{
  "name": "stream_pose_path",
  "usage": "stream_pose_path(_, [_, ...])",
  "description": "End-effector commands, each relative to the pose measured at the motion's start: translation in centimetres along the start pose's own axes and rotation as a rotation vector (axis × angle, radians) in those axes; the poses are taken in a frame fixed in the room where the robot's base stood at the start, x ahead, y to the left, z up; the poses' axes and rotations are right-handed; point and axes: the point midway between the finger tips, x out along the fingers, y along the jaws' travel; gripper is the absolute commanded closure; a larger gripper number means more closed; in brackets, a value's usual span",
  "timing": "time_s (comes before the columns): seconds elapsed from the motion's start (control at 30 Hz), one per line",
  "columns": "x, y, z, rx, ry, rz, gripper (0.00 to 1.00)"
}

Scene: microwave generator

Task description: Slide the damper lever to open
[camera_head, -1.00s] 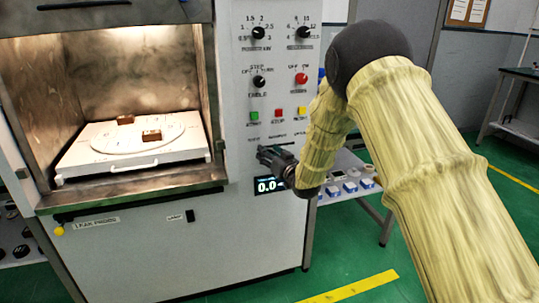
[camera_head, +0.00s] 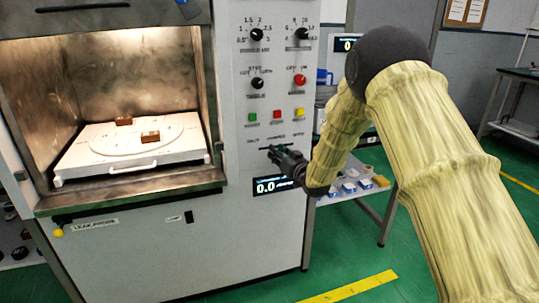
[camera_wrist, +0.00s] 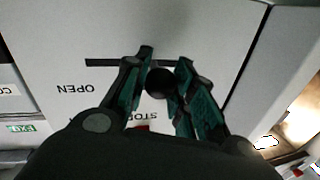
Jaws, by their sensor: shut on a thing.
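The damper lever's round black knob (camera_wrist: 160,83) sits between the two fingers of my gripper (camera_wrist: 164,60) in the wrist view. My gripper is shut on it, at the slot (camera_wrist: 102,62) in the pale panel. The word OPEN (camera_wrist: 75,89) shows upside down by the slot's left end in the wrist view. In the head view my gripper (camera_head: 274,152) is at the panel, below the coloured buttons and above the display reading 0.0. The lever is hidden there by my gripper.
Green, red and yellow buttons (camera_head: 277,115) and several knobs (camera_head: 257,83) are above the slot. The lit display (camera_head: 266,186) is just below my gripper. The open chamber with a white tray (camera_head: 75,172) is at left. A shelf with small boxes (camera_head: 350,187) stands behind my arm.

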Motion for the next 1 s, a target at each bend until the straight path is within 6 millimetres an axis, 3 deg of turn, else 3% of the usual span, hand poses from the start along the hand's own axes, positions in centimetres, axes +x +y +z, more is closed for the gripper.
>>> stream_pose_path(0.1, [-0.5, 2.4, -0.6, 0.002, 0.003, 0.004, 1.00])
stream_pose_path(0.33, [-1.1, 5.6, -1.2, 0.000, 0.002, 0.003, 1.00])
stream_pose_path(0.77, [-1.4, 6.8, -1.5, -0.001, 0.003, 0.005, 1.00])
stream_pose_path(0.8, [-1.4, 6.8, -1.5, -0.001, 0.003, 0.006, 0.71])
stream_pose_path(0.9, [-1.4, 6.8, -1.5, -0.001, 0.003, 0.005, 0.53])
stream_pose_path(1.0, [-1.3, 6.5, -1.4, -0.001, 0.002, 0.003, 0.51])
